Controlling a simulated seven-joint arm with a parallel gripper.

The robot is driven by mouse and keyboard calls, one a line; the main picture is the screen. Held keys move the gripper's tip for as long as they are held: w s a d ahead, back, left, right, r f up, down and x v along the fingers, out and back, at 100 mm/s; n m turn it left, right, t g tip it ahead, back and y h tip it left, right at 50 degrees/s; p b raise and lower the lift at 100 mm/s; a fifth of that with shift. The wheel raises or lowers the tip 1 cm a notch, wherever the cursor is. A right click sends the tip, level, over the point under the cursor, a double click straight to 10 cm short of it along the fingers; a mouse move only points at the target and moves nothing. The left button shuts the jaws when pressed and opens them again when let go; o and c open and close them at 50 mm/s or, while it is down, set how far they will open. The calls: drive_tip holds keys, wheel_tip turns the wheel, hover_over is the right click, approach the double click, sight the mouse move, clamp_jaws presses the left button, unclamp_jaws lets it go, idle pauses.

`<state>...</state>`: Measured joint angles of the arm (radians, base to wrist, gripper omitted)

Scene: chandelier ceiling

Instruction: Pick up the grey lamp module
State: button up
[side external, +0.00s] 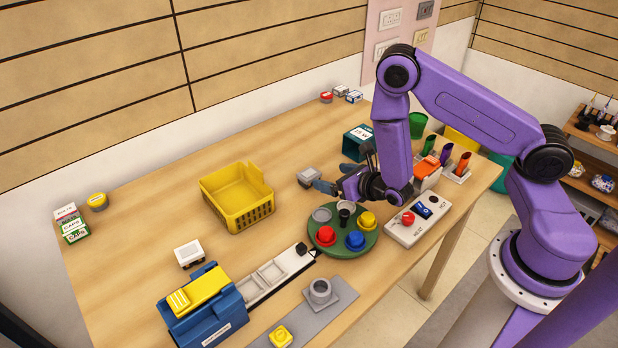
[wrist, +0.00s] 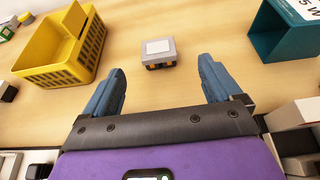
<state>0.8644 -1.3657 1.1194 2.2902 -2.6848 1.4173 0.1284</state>
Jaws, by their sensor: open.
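A small grey box-shaped module (side external: 309,176) with a pale square on top sits on the wooden table, right of the yellow basket. In the wrist view this grey module (wrist: 158,53) lies just beyond the fingertips, roughly centred between them, with yellowish-orange parts low on its near side. My gripper (side external: 335,179) is open and empty, low over the table on the module's right side. Its two blue fingers stand wide apart in the wrist view (wrist: 163,70). They do not touch the module.
A yellow basket (side external: 238,195) stands left of the module, and a teal open box (side external: 356,142) behind my gripper. A green round tray (side external: 343,241) with coloured knobs and a control box (side external: 418,220) lie in front. A white-topped module (side external: 189,253) sits farther left. Table around the grey module is clear.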

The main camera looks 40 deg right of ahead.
sight(307, 172)
drive_tip(key=x, duration=0.8)
drive_tip(key=shift+w, duration=0.1)
drive_tip(key=shift+a+x, duration=0.2)
drive_tip(key=shift+x, duration=2.45)
drive_tip(key=shift+f, duration=0.1)
drive_tip(key=c, duration=1.1)
